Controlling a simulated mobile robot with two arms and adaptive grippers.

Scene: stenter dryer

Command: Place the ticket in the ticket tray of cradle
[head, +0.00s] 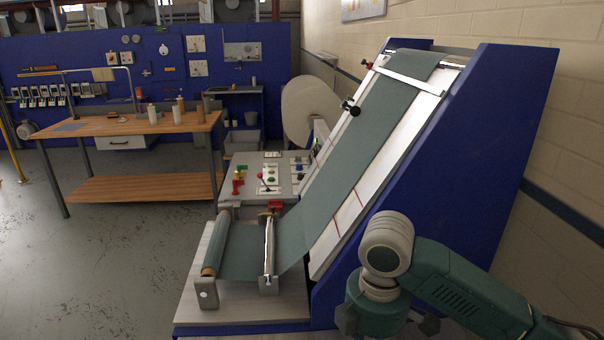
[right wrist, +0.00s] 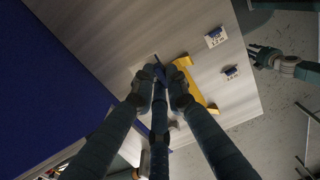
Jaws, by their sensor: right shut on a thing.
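In the right wrist view my right gripper (right wrist: 160,80) is shut on a small dark blue piece, which I take for the ticket (right wrist: 158,70). Most of it is hidden between the fingertips. A yellow bracket-like holder (right wrist: 198,88), perhaps the ticket tray of the cradle, is just right of the fingertips on a pale wood-grain board. I cannot tell whether the ticket touches it. In the head view my right arm is at the lower right and its fingertips are cut off. My left gripper (right wrist: 263,56) shows at the right of the right wrist view, apparently open and empty.
Two small white labelled plates (right wrist: 215,37) are on the board (right wrist: 110,75). A blue panel (right wrist: 45,90) flanks it. The head view shows the sloped dryer with green cloth (head: 372,135), a cloth roller (head: 215,245), a control panel (head: 268,180) and a workbench (head: 100,124). Floor at left is clear.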

